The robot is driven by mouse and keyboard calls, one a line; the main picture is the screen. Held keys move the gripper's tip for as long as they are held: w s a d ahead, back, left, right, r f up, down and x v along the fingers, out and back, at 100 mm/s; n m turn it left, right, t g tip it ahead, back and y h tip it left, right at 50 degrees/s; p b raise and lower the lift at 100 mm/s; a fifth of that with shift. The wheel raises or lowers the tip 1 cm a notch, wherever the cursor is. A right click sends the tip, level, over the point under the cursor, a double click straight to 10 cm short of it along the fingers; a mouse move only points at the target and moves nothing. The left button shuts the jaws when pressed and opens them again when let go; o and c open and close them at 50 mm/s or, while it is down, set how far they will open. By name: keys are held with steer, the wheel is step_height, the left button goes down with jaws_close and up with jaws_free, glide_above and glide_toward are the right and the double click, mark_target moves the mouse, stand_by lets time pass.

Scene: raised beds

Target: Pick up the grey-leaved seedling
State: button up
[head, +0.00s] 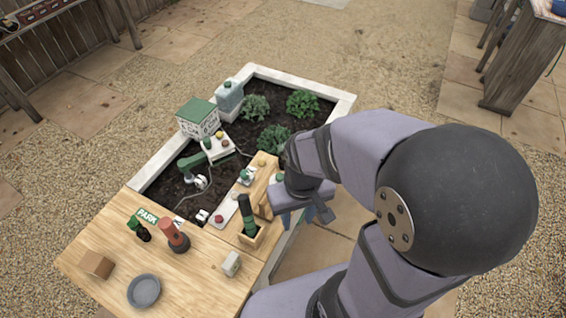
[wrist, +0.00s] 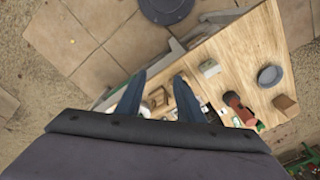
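I cannot make out the grey-leaved seedling with certainty. A small pale-potted plant (head: 246,176) stands on the narrow wooden ledge, and another small pale-green item (head: 278,178) is partly hidden beside my arm. My gripper (head: 304,217) points down just right of the ledge, outside the planter's near right side. In the wrist view my gripper (wrist: 158,85) has its two blue-grey fingers well apart, with nothing held between them. A small pale round item (wrist: 158,98) shows below, beyond the fingers.
The wooden table (head: 195,272) carries a red-brown figure (head: 174,237), a grey dish (head: 144,291), a wooden block (head: 97,264) and a dark green bottle-like item (head: 246,214).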

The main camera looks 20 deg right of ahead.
steer(key=w+d+f+t+b, duration=0.2)
steer(key=w+f+t+b, duration=0.2)
steer(key=w+f, duration=0.3)
steer(key=w+d+f+m+t+h+b, duration=0.1)
steer(key=w+f+t+b, duration=0.3)
steer(key=w, duration=0.9)
steer(key=w+d+f+t+h+b, duration=0.1)
steer(key=w+d+f+t+b, duration=0.2)
steer(key=w+f+b, duration=0.3)
steer(key=shift+w+d+f+m+t, duration=0.2)
steer(key=shift+w+f+t, duration=0.1)
steer(key=shift+w+f, duration=0.8)
steer(key=shift+w+d+f+m+t, duration=0.25)
steer(key=shift+w+f, duration=0.5)
steer(key=shift+w, duration=0.55)
steer(key=shift+w+d+t, duration=0.15)
steer(key=shift+w+t, duration=0.1)
steer(key=shift+t, duration=0.2)
